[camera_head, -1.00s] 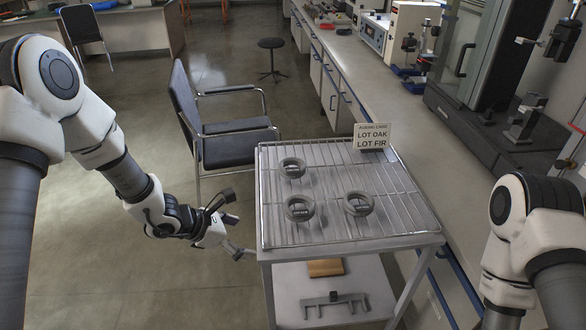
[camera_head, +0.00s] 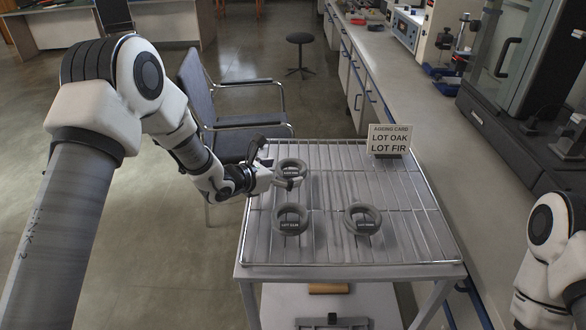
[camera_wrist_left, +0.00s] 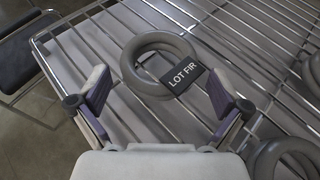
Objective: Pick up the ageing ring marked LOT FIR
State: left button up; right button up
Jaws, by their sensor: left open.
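The grey ageing ring marked LOT FIR (camera_wrist_left: 150,87) lies flat on the wire rack, its black label readable in the left wrist view. In the head view it is the back-left ring (camera_head: 291,163), partly hidden by my gripper. My left gripper (camera_head: 285,178) is open and empty, just left of and above this ring. In the left wrist view its two fingers (camera_wrist_left: 165,95) stand apart on either side of the ring, not visibly touching it. My right gripper is out of view.
Two more grey rings lie nearer, at the front left (camera_head: 290,231) and front right (camera_head: 362,229). A sign reading LOT OAK and LOT FIR (camera_head: 389,140) stands at the back. The rack's right side (camera_head: 413,205) is clear. A chair (camera_head: 240,125) stands behind left.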

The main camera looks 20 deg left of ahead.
pick_arm(q)
jog(key=shift+x, duration=0.8)
jog(key=c, duration=0.9)
jog(key=shift+r, duration=0.1)
jog(key=shift+c, duration=0.2)
